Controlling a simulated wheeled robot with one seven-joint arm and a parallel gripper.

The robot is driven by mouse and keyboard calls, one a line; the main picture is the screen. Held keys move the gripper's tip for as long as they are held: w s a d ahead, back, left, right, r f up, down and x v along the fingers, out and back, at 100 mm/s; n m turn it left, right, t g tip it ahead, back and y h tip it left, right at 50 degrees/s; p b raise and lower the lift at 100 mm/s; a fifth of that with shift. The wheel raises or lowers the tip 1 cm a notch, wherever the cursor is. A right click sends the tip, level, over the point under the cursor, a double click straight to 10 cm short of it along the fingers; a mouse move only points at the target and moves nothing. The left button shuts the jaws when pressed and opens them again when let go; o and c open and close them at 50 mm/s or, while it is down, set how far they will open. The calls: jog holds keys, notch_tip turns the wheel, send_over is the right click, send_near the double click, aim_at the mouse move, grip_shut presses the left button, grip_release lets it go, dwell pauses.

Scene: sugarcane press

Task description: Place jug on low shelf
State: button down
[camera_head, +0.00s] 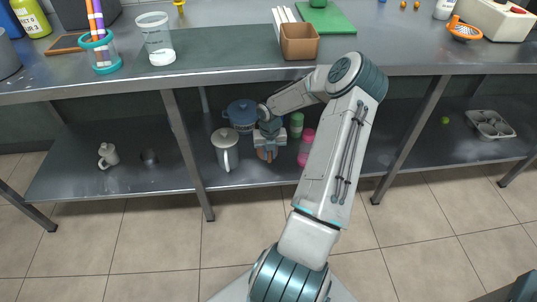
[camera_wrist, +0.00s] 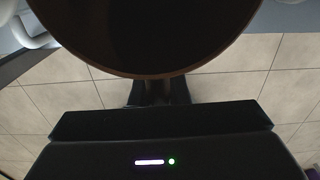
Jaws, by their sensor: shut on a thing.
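My gripper (camera_head: 268,132) is at the low shelf (camera_head: 245,178) under the counter, shut on a brown, round vessel, taken as the jug (camera_head: 265,155). In the head view only a small part of the jug shows below my gripper, at the shelf. Whether its base touches the shelf cannot be told. In the wrist view the jug (camera_wrist: 150,40) is a large dark round shape with a brown edge, filling the top. The gripper fingers (camera_wrist: 160,92) are dark and meet its lower edge.
A pale lidded pitcher (camera_head: 225,148) stands close left of my gripper. A blue pot (camera_head: 241,113) is behind. A green container (camera_head: 296,124) and a pink bottle (camera_head: 306,147) stand close right. The counter (camera_head: 225,45) lies above.

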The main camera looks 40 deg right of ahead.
jog(key=shift+w+d+f, duration=0.1)
jog(key=shift+d+f, duration=0.05)
jog(key=shift+d, duration=0.15)
jog(key=shift+f+b, duration=0.15)
jog(key=shift+b, duration=0.15)
notch_tip(320, 180, down, 6)
jog(key=b, duration=0.7)
jog(key=shift+f, duration=0.75)
jog(key=c, duration=1.3)
grip_release()
jog(key=shift+r, duration=0.1)
